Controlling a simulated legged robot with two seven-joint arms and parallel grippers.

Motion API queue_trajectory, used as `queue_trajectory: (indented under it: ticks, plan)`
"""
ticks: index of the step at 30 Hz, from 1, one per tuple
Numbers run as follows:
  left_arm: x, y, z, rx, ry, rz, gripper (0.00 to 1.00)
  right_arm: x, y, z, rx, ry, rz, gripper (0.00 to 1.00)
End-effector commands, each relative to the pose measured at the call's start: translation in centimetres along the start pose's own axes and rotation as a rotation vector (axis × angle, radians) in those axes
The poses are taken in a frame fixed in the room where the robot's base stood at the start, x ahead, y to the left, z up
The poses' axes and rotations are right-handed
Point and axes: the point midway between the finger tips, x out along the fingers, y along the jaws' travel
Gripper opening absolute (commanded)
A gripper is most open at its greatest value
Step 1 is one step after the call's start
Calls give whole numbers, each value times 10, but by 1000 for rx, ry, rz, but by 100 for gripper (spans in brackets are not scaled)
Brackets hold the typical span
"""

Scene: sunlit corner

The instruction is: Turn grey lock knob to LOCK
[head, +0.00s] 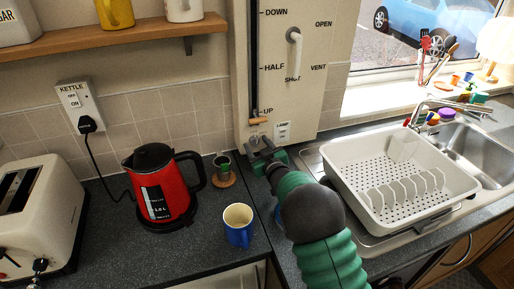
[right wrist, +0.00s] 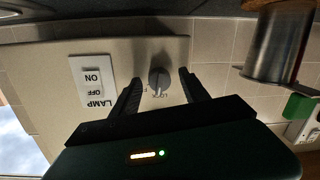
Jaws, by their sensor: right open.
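The grey lock knob (right wrist: 159,82) is on the cream panel (right wrist: 145,50), which looks upside down in the right wrist view. Lettering beside the knob is small and partly hidden, so I cannot read its setting. My right gripper (right wrist: 160,92) is open, with its two dark fingers on either side of the knob and gaps to both. In the head view my right gripper (head: 264,153) is at the foot of the panel (head: 300,70), and the knob is hard to make out there. My left gripper is not in view.
A lamp switch (right wrist: 92,80) is close beside the knob. A red kettle (head: 160,185), a blue mug (head: 238,228) and a white dish rack (head: 400,180) stand on the counter near my right arm.

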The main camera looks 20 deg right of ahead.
Motion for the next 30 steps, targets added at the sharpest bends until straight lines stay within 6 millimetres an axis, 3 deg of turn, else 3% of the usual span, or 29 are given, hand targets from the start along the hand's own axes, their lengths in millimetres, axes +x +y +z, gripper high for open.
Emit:
queue_trajectory:
  ticks: [4, 7, 15, 21, 25, 30]
  plan:
    - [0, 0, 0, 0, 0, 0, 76, 0, 4, -15, 0, 3, 1, 53]
    - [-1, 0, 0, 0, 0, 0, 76, -2, 7, -38, 0, 2, -1, 53]
    - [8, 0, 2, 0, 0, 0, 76, -82, -24, -38, 3, -2, -3, 53]
    - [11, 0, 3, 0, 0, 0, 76, -129, -41, -43, 2, -1, -3, 53]
    - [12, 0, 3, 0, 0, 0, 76, -146, -47, -44, 1, -2, -2, 53]
    - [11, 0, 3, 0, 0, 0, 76, -152, -49, -44, 0, -2, -1, 53]
